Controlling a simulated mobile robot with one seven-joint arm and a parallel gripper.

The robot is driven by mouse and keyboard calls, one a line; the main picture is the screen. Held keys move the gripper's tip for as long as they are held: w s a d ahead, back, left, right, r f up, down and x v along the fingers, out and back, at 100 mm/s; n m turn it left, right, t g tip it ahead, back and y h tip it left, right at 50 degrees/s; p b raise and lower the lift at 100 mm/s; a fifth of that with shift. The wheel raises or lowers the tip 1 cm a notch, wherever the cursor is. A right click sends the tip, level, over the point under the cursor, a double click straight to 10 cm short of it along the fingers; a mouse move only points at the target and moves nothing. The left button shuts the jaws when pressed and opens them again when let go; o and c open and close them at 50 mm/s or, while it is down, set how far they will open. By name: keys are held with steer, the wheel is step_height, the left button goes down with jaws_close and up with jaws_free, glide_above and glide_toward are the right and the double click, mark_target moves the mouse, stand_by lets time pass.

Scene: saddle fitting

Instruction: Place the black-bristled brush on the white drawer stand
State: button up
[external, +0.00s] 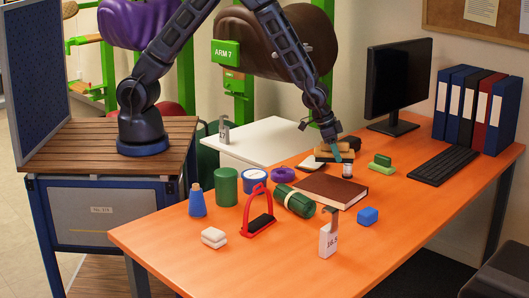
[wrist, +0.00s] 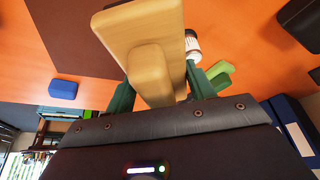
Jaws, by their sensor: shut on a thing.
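My gripper (external: 337,153) is over the back of the orange table, left of the monitor. In the wrist view its green fingers (wrist: 157,95) are shut on a light wooden piece with a raised grip, apparently a wooden brush (wrist: 140,35). Its bristles are hidden, so I cannot tell their colour. In the external view, wooden pieces show at the fingertips, and I cannot tell whether the held one is clear of the table.
A brown book (external: 330,190), a small white jar (external: 347,170) and a green block (external: 381,166) are close to my gripper. A purple ring (external: 283,174) and green cylinders are farther left. The monitor (external: 398,82) stands right. The stand's top is mostly bare.

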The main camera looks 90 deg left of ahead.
steer(key=shift+n+y, duration=0.3)
steer(key=shift+n, duration=0.6)
steer(key=w+a, duration=0.1)
steer(key=a, duration=0.6)
steer(key=w+a+f, duration=0.1)
steer(key=w+a, duration=0.1)
steer(key=a, duration=0.6)
steer(key=w+a+f, duration=0.1)
steer(key=a, duration=0.6)
steer(key=shift+w+a, duration=0.15)
steer(key=shift+a, duration=0.05)
steer(key=s+a+n+y, duration=0.1)
steer(key=s+a+n, duration=0.15)
steer(key=a, duration=0.85)
steer(key=m+g+h, duration=0.4)
steer(key=m+g, duration=0.4)
steer(key=m, duration=2.5)
glide_above(270, 159)
steer(key=w, duration=0.2)
step_height(270, 159, down, 18)
steer(key=shift+s+r, duration=0.1)
steer(key=shift+r, duration=0.05)
steer(key=n, duration=0.2)
steer(key=shift+s+a+f+n, duration=0.25)
steer(key=shift+a+f+n, duration=0.1)
steer(key=shift+a+f, duration=0.05)
steer(key=shift+f, duration=1.45)
